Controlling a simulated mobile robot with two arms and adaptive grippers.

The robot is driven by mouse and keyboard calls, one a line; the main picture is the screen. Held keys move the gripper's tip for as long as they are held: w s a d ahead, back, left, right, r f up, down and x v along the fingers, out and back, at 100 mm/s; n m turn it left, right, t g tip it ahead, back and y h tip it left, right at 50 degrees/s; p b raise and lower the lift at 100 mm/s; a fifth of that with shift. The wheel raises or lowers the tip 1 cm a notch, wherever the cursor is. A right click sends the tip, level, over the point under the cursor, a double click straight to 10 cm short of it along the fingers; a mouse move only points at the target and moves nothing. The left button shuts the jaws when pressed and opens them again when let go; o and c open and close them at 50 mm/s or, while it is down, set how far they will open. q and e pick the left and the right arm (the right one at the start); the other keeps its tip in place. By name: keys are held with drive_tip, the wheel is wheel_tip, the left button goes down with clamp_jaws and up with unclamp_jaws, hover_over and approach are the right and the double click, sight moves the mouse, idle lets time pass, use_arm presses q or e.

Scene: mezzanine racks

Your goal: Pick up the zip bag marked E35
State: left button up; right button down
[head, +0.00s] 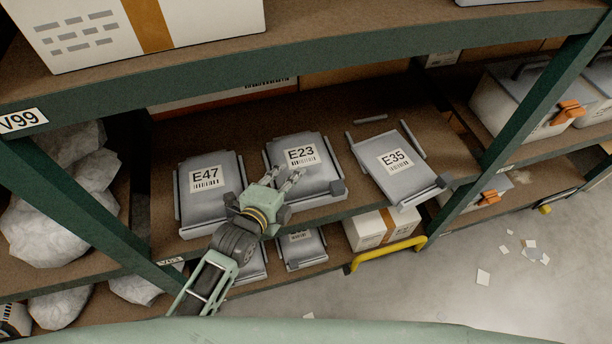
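The zip bag marked E35 (378,142) is a flat grey pack with a white barcode label. It lies tilted on the brown middle shelf, right of the other marked packs. The pack marked E23 (322,183) lies to its left, and the pack marked E47 (230,165) lies farther left. My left gripper (287,174) is over the lower part of the E23 pack, left of E35. Its two fingers are apart with nothing between them. I cannot tell whether it touches E23. My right gripper is not in view.
The upper shelf (330,50) overhangs the back of the middle shelf. A green upright (525,110) stands right of E35. White sacks (50,215) fill the left bay. A yellow bar (388,251) juts out below, and paper scraps (483,276) lie on the floor.

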sight(302, 166)
use_arm(q)
drive_tip(key=x, duration=0.2)
drive_tip(key=d+x, duration=0.1)
drive_tip(key=x, duration=0.1)
drive_tip(key=shift+w+d+r, duration=0.1)
drive_tip(key=shift+w, duration=0.05)
drive_tip(key=shift+w+d, duration=0.15)
drive_tip(key=shift+w, duration=0.2)
clamp_jaws()
